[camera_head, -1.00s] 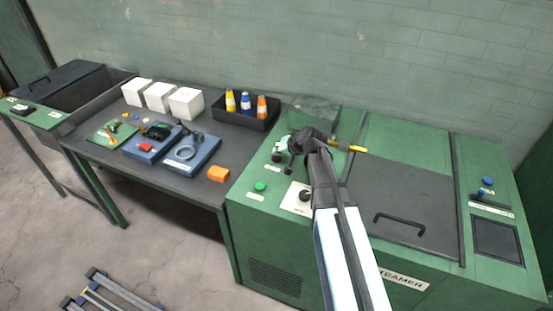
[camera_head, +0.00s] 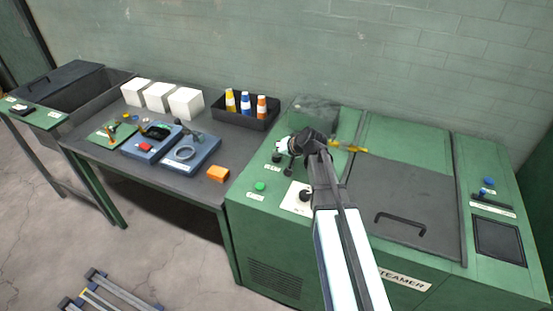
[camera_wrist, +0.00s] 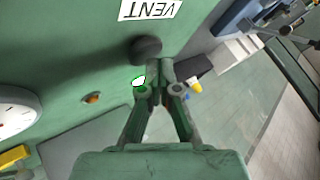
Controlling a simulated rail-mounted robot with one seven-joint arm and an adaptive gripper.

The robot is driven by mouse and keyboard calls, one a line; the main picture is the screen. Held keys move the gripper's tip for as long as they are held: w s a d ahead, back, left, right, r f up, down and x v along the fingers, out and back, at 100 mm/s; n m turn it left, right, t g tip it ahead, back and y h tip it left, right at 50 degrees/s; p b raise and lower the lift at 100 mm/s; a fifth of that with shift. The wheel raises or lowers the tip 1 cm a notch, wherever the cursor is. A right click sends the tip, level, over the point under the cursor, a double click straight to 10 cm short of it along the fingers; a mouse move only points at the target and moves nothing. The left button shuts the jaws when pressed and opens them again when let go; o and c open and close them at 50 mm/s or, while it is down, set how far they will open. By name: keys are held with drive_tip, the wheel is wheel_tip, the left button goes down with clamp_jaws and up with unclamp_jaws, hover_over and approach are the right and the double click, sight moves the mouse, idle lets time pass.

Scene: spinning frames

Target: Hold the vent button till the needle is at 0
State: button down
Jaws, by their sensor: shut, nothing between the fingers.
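In the wrist view a round black button (camera_wrist: 146,49) sits on the green panel below the VENT label (camera_wrist: 150,9). My gripper (camera_wrist: 160,68) is shut and empty, its fingertips right at the button's edge; I cannot tell whether they press it. A white round gauge (camera_wrist: 15,112) is cut off by the left edge, and its needle cannot be read clearly. In the head view my gripper (camera_head: 284,146) is over the left part of the green steamer (camera_head: 262,225), and my arm hides part of the panel.
A green button (camera_head: 260,186) is at the steamer's front left. A grey lid (camera_head: 405,205) lies right of my arm. A bench with white boxes (camera_head: 186,103) stands left.

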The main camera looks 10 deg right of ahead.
sight(278, 159)
drive_tip(key=shift+f+b, duration=0.45)
drive_tip(key=shift+f, duration=0.1)
idle(0.4)
idle(4.0)
drive_tip(key=shift+r+p, duration=0.4)
drive_tip(key=shift+r, duration=0.55)
drive_tip(key=shift+r, duration=0.1)
drive_tip(key=shift+r+p, duration=1.2)
drive_tip(key=shift+r, duration=1.2)
